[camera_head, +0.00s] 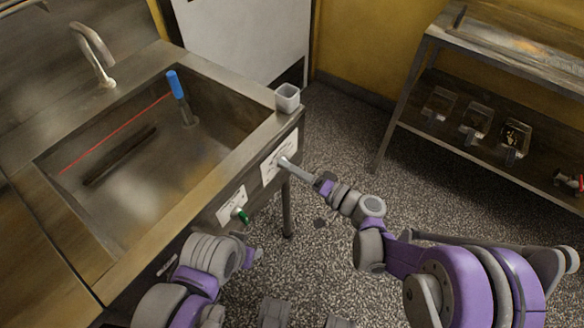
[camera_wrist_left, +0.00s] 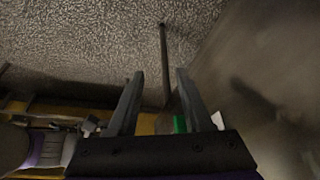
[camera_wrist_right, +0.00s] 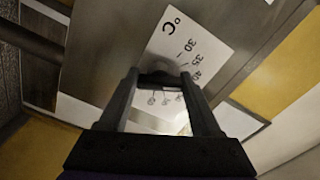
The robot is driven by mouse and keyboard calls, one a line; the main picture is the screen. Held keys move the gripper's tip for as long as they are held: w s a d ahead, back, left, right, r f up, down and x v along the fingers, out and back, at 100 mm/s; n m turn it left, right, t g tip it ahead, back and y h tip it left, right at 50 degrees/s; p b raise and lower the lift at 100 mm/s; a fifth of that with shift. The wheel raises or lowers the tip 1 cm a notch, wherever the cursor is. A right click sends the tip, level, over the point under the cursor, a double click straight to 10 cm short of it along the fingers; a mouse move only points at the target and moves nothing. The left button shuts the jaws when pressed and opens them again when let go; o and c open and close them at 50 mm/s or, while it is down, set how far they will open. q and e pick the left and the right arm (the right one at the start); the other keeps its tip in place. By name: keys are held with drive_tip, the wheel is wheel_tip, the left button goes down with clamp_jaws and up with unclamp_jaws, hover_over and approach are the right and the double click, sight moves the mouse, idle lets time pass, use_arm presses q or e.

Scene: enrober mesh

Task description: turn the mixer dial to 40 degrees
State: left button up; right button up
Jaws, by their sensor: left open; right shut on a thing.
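The mixer dial's white scale plate (camera_head: 279,158) is on the front of the steel sink unit. In the right wrist view the plate (camera_wrist_right: 177,38) shows °C and the numbers 30, 35 and 40. My right gripper (camera_head: 286,163) reaches the plate and is shut on the dial, a dark grey piece (camera_wrist_right: 160,80) between its fingertips. The fingers hide much of the dial, so I cannot read its setting. My left gripper (camera_wrist_left: 154,76) is open and empty, low in front of the sink unit. In the head view its arm partly hides it.
A green handle (camera_head: 242,215) sits on a second white plate (camera_head: 231,203) left of the dial. The sink basin holds a blue-handled piece (camera_head: 174,86). A small grey cup (camera_head: 287,98) stands on the rim's corner. A steel shelf (camera_head: 478,62) with clear trays stands at right; floor between is open.

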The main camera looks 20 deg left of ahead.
drive_tip(key=o, duration=1.4)
drive_tip(key=shift+d, duration=0.1)
drive_tip(key=v, duration=1)
drive_tip(key=shift+s+d, duration=0.15)
drive_tip(key=shift+d, duration=0.15)
